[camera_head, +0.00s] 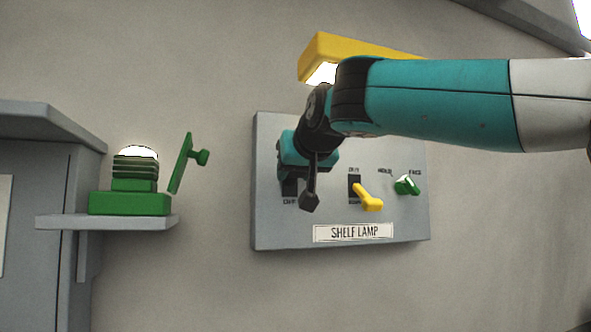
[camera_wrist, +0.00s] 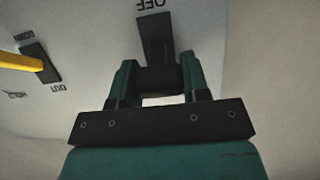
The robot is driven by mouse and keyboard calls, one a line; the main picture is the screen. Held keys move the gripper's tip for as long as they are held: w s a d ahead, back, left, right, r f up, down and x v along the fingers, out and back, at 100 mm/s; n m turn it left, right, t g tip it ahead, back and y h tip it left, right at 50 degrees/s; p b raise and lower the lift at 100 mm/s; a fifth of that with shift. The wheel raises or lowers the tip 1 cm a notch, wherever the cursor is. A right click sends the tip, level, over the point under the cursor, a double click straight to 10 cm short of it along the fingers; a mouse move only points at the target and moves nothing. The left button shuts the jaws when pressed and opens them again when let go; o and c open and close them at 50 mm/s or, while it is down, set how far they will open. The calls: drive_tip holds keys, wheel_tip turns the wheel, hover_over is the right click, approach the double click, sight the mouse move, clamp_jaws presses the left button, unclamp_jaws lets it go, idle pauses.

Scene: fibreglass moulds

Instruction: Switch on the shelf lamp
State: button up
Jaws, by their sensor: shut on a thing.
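A grey panel (camera_head: 275,232) on the wall carries the label SHELF LAMP (camera_head: 353,232) and three switches. My gripper (camera_head: 292,172) is at the left switch, where its fingers and the wrist hide most of it. In the wrist view, my gripper (camera_wrist: 159,82) is shut on a dark switch lever (camera_wrist: 160,78), beside a dark slot (camera_wrist: 154,35) marked OFF. In the head view that OFF mark is below the slot. The middle switch has a yellow lever (camera_head: 367,197) pointing down; it also shows in the wrist view (camera_wrist: 18,61). The right switch has a green lever (camera_head: 407,185).
A yellow lamp (camera_head: 330,50) above the panel glows underneath, partly behind my arm. At left, a green lamp (camera_head: 130,203) with a bright top stands on a grey shelf (camera_head: 105,222), beside a tilted green flap (camera_head: 181,165).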

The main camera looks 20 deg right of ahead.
drive_tip(key=shift+w+r+g, duration=0.15)
drive_tip(key=shift+r+g, duration=0.05)
drive_tip(key=shift+g, duration=0.3)
drive_tip(key=o, duration=0.9)
drive_tip(key=v, duration=1.7)
drive_tip(key=shift+r, duration=0.15)
